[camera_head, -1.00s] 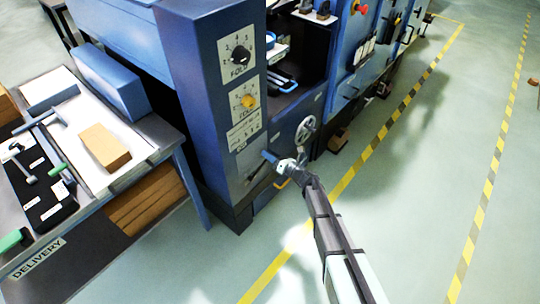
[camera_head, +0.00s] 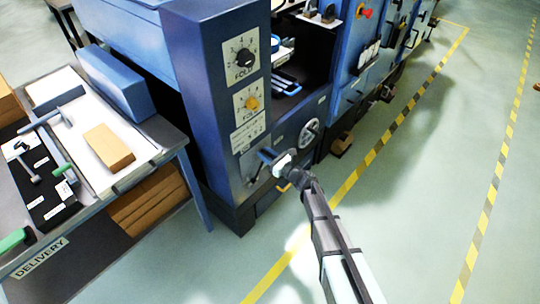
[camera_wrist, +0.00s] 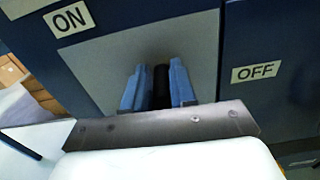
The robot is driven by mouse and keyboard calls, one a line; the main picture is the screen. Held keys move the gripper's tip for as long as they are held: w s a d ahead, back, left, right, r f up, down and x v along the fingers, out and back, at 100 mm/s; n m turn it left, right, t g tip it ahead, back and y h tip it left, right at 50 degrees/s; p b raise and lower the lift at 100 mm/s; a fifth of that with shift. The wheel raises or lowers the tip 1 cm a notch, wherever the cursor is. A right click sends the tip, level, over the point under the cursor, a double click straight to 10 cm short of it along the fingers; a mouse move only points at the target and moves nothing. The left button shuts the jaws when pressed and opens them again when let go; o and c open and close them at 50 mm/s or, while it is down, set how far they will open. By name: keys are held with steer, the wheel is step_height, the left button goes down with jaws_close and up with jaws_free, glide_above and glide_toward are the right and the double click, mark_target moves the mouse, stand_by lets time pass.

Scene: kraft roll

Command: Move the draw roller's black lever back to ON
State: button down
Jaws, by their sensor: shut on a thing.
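The black lever (camera_wrist: 161,82) stands between the two blue fingers of my gripper (camera_wrist: 159,80) in the wrist view, and the gripper is shut on it. The lever is in front of a light grey plate (camera_wrist: 105,70) on the dark blue machine. The ON label (camera_wrist: 69,19) is at the plate's upper left and the OFF label (camera_wrist: 255,71) is to its right. The lever lies between the labels. In the head view, my gripper (camera_head: 266,156) is at the lower panel of the blue column, and the lever is hidden there.
Dials (camera_head: 244,57) are above on the column, and a handwheel (camera_head: 309,134) is close to the right of my gripper. The delivery table (camera_head: 165,150) with a brown block (camera_head: 108,146) stands to the left. The floor at front right is clear.

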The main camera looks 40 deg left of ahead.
mark_target(246, 157)
steer(key=s+n, duration=0.1)
steer(key=s, duration=0.1)
steer(key=s+r+n, duration=0.1)
steer(key=n, duration=0.1)
steer(key=s+r+n, duration=0.1)
steer(key=s+n, duration=0.1)
steer(key=shift+s+d+r, duration=0.1)
steer(key=shift+s+r, duration=0.05)
steer(key=shift+s, duration=0.15)
steer(key=shift+s+n, duration=0.4)
steer(key=shift+s, duration=0.7)
steer(key=c, duration=1.2)
jaws_free()
steer(key=shift+c, duration=0.2)
steer(key=shift+o, duration=1.1)
steer(key=d, duration=1.3)
steer(key=shift+d, duration=0.35)
